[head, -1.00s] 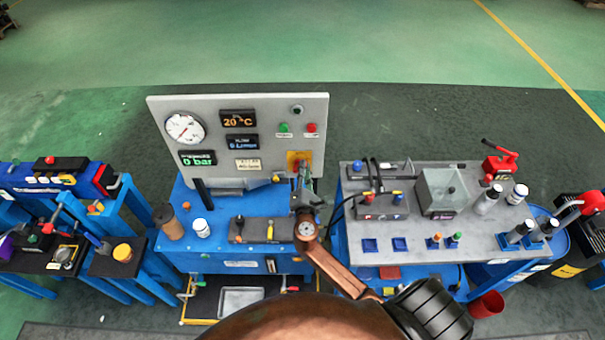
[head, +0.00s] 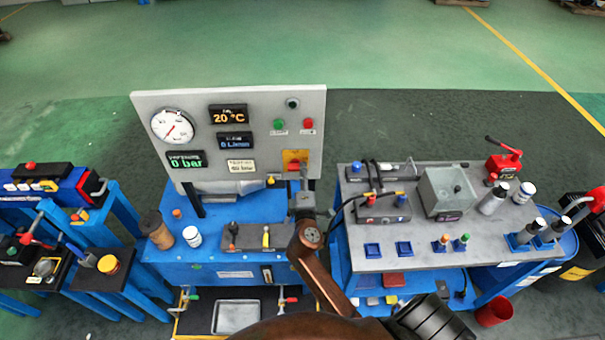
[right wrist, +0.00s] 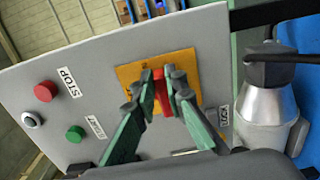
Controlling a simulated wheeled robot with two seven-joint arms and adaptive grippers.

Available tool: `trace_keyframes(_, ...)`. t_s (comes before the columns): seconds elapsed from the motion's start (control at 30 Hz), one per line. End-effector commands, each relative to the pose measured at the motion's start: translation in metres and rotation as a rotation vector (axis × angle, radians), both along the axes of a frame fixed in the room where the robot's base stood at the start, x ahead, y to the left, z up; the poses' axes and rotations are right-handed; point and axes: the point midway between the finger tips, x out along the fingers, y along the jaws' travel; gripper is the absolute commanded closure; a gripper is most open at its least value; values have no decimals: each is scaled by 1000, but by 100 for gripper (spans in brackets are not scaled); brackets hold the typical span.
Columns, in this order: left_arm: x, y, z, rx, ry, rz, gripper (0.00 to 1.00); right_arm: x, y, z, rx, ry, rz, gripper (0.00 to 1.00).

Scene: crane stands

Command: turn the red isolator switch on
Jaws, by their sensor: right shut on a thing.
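The red isolator switch (head: 294,167) sits on a yellow plate (head: 295,155) at the lower right of the grey upright panel (head: 262,100). In the right wrist view the red handle (right wrist: 162,98) stands out from the yellow plate (right wrist: 128,74). My right gripper (right wrist: 163,76) has its green-sided fingers on either side of the handle and is shut on it. In the head view my right gripper (head: 303,183) is at the panel's lower right and is small there. The handle's exact turn is hard to read. My left gripper is not in view.
A red STOP button (right wrist: 45,91) and a green button (right wrist: 75,134) are on the same panel. A grey motor-like body (right wrist: 265,105) stands close beside the panel edge. A grey-topped bench (head: 420,235) with boxes and bottles is to the right.

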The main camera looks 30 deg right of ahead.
Motion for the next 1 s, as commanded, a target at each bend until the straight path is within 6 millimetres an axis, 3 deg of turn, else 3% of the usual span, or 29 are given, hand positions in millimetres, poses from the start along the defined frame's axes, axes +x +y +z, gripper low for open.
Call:
trace_keyframes(0.53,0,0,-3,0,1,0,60,0,1,-1,24,-12,2,100)
trace_keyframes(0.57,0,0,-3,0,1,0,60,0,1,-1,24,-12,2,88)
trace_keyframes(0.8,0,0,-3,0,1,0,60,0,1,-1,23,-13,1,71)
trace_keyframes(1.0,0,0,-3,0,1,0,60,0,0,-1,21,-13,0,71)
